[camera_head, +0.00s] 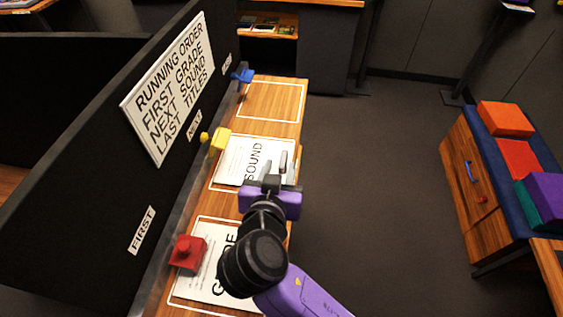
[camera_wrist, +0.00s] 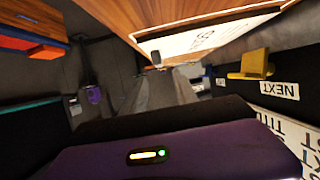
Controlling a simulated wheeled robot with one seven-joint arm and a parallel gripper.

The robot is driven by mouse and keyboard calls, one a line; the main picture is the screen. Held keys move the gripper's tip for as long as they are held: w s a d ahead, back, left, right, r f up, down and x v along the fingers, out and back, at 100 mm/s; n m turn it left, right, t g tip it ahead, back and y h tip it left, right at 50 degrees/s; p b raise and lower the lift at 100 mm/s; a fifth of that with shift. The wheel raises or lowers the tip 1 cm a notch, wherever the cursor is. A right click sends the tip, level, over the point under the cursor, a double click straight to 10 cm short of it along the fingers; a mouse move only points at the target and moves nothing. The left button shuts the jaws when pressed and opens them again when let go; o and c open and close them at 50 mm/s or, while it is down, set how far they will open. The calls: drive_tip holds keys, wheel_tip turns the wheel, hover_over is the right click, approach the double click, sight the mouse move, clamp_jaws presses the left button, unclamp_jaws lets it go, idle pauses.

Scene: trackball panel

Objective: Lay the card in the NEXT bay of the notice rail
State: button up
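The white card reading SOUND (camera_head: 240,158) lies in the middle bay of the rail shelf, beside the NEXT label (camera_head: 194,126). It looks flat within the bay's white outline. My gripper (camera_head: 281,166) is at the card's right edge and hides part of it. In the wrist view the card (camera_wrist: 205,38) is above my gripper's fingers (camera_wrist: 168,70). I cannot tell whether the fingers are apart or shut on the card's edge. The yellow block (camera_head: 219,139) stands at the card's back left corner; it also shows in the wrist view (camera_wrist: 252,66).
The GRADE card (camera_head: 203,275) lies in the near bay with a red block (camera_head: 187,253). The far bay (camera_head: 271,101) is empty, with a blue block (camera_head: 242,76) beside it. The order sign (camera_head: 175,85) hangs on the dark panel. A cabinet (camera_head: 470,190) stands right; the floor between is clear.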

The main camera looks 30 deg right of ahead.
drive_tip(key=b+v, duration=0.1)
drive_tip(key=v, duration=0.6)
drive_tip(key=shift+s+a+r, duration=0.2)
drive_tip(key=shift+s, duration=0.15)
